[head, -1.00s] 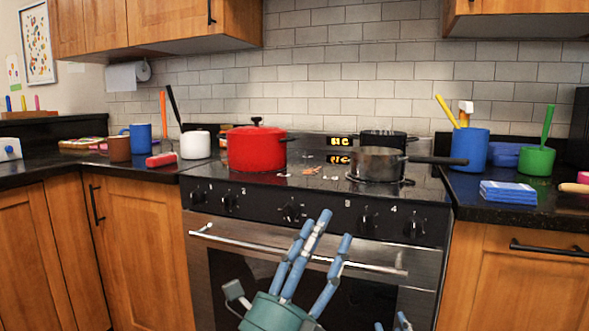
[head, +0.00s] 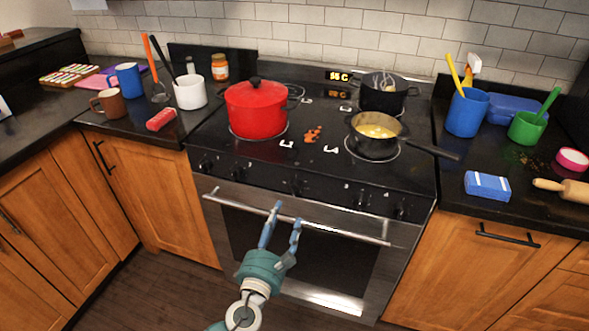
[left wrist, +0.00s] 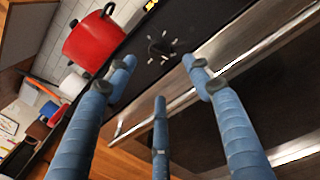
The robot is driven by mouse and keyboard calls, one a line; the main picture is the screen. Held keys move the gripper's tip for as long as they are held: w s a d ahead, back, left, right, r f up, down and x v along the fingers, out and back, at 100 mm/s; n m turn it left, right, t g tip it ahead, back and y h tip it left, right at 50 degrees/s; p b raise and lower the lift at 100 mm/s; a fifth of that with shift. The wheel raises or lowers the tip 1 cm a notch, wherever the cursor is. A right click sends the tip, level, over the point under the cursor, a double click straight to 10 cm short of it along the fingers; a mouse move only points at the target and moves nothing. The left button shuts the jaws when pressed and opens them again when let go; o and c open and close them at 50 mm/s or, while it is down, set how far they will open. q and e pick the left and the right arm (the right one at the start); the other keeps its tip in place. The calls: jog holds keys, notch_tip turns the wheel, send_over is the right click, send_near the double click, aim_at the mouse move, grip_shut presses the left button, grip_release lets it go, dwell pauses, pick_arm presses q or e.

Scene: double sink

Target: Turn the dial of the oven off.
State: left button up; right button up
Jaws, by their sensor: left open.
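The oven (head: 300,245) has a black front panel with a row of dark dials. The middle dial (head: 297,187) shows in the head view just above the oven handle (head: 350,235). My left gripper (head: 287,212) is open and empty, with its blue fingers pointing up at the handle, below the middle dial. In the left wrist view a dial (left wrist: 160,46) with white marks around it lies beyond the spread fingertips (left wrist: 160,72). The fingertips look apart from it. The dial's exact setting is too small to read. My right gripper is not in view.
A red pot (head: 255,110), a saucepan with yellow contents (head: 376,130) and a dark pot (head: 383,92) stand on the hob. The saucepan's handle (head: 435,151) reaches right over the hob's edge. The floor before the oven is clear.

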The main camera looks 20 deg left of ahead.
aim_at(293, 193)
pick_arm(q)
jog(key=w, duration=1)
jog(key=shift+w+a, duration=0.15)
jog(key=shift+w, duration=0.2)
jog(key=shift+s+f, duration=0.1)
jog(key=c, duration=1.2)
